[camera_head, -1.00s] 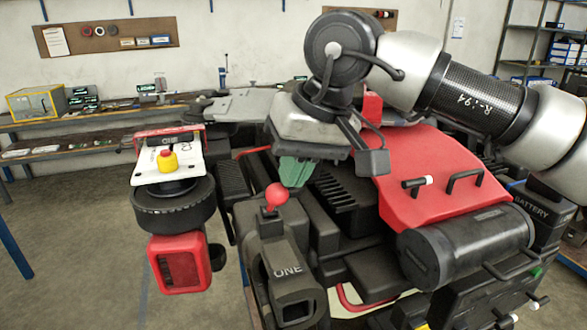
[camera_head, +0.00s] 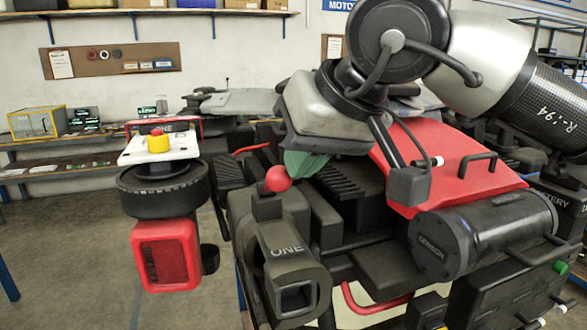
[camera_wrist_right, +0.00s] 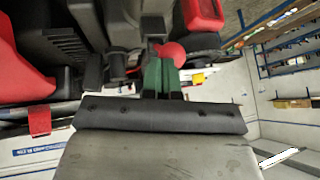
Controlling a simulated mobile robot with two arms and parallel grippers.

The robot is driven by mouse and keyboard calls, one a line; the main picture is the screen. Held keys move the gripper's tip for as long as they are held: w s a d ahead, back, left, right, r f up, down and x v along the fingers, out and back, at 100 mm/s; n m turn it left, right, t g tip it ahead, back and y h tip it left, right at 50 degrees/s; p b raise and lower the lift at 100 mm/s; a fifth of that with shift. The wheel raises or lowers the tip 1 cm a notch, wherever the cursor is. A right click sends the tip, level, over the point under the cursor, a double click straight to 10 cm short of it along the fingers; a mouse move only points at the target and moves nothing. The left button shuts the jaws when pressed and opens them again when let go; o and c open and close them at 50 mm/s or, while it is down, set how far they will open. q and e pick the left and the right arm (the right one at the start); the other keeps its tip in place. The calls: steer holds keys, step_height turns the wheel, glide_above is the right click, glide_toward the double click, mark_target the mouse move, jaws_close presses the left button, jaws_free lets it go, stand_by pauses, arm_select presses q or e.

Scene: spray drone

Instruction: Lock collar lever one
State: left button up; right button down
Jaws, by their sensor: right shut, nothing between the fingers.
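The collar lever is a short dark lever with a red ball knob (camera_head: 278,179), above the dark collar marked ONE (camera_head: 289,260). My right gripper (camera_head: 305,165) has green fingers, shut and empty. In the head view its fingertips are just above and right of the red knob, overlapping it in the picture. In the right wrist view the red knob (camera_wrist_right: 173,52) shows just beyond the green fingertips (camera_wrist_right: 162,62). I cannot tell whether they touch it. My left gripper is not in view.
A red-and-black motor unit (camera_head: 166,255) with a yellow button (camera_head: 159,143) stands at the left. A red cover (camera_head: 450,165) and a black cylinder (camera_head: 482,235) lie to the right. Shelves and a workbench line the back wall.

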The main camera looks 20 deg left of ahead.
steer(key=f+t+y+b, duration=0.1)
steer(key=b, duration=0.2)
steer(key=s+d+f+t+y+b, duration=0.1)
steer(key=f+b, duration=0.1)
steer(key=b, duration=0.1)
steer(key=s+f+t+y+b, duration=0.1)
steer(key=f+b, duration=0.1)
steer(key=b, duration=0.2)
steer(key=shift+d+n+t, duration=0.2)
steer(key=shift+n+t, duration=0.2)
steer(key=shift+r+p, duration=0.35)
steer(key=shift+r, duration=0.1)
steer(key=shift+w, duration=0.1)
steer(key=shift+a, duration=0.1)
steer(key=shift+w+a+r+p, duration=0.1)
steer(key=shift+w+r+p, duration=0.2)
steer(key=shift+r+p, duration=0.35)
steer(key=shift+f, duration=0.2)
